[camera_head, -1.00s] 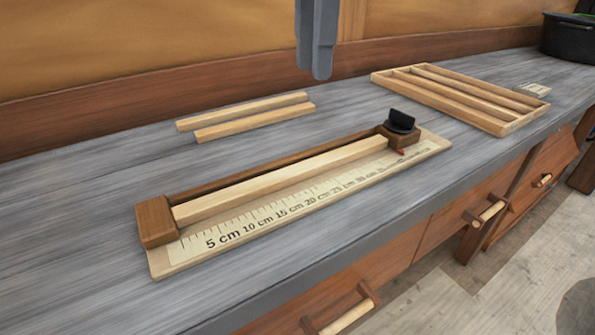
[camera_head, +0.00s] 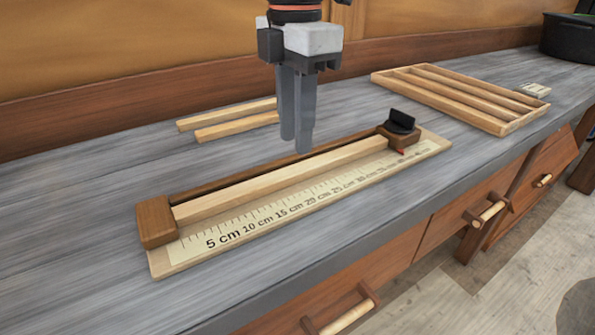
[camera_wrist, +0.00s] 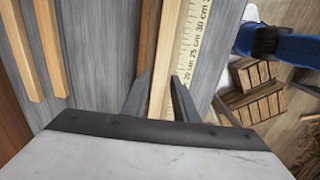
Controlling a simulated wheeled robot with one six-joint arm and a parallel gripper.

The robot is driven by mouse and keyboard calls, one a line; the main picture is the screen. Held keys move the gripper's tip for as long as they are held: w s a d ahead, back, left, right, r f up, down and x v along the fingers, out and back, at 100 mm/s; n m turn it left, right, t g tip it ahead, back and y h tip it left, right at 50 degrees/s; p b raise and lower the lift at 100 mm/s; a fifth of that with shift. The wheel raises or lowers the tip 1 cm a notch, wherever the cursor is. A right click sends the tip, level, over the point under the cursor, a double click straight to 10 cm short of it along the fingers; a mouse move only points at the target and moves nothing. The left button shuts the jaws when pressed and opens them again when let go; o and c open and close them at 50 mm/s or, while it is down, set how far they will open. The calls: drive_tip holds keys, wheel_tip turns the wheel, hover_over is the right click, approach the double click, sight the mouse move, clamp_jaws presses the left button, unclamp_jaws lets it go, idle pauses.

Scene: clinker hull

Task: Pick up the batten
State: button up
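A long pale wooden batten (camera_head: 250,190) lies on the measuring board (camera_head: 162,262), along its printed centimetre scale, between a brown end block (camera_head: 156,222) and a brown block with a black knob (camera_head: 401,124). My gripper (camera_head: 296,148) points down above the middle of the batten. In the wrist view the batten (camera_wrist: 165,50) runs between my two fingers (camera_wrist: 158,97), which stand apart with a gap on each side. My gripper is open and empty.
Two loose pale strips (camera_head: 232,128) lie on the grey bench (camera_head: 85,195) behind the board. A wooden compartment tray (camera_head: 465,93) is at the back right, with a dark pot (camera_head: 567,38) beyond. Drawers with handles (camera_head: 488,212) line the bench front.

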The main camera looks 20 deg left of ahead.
sight(298, 168)
drive_tip(key=shift+d+f, duration=0.15)
drive_tip(key=shift+f, duration=2.7)
drive_tip(key=shift+w, duration=0.1)
clamp_jaws()
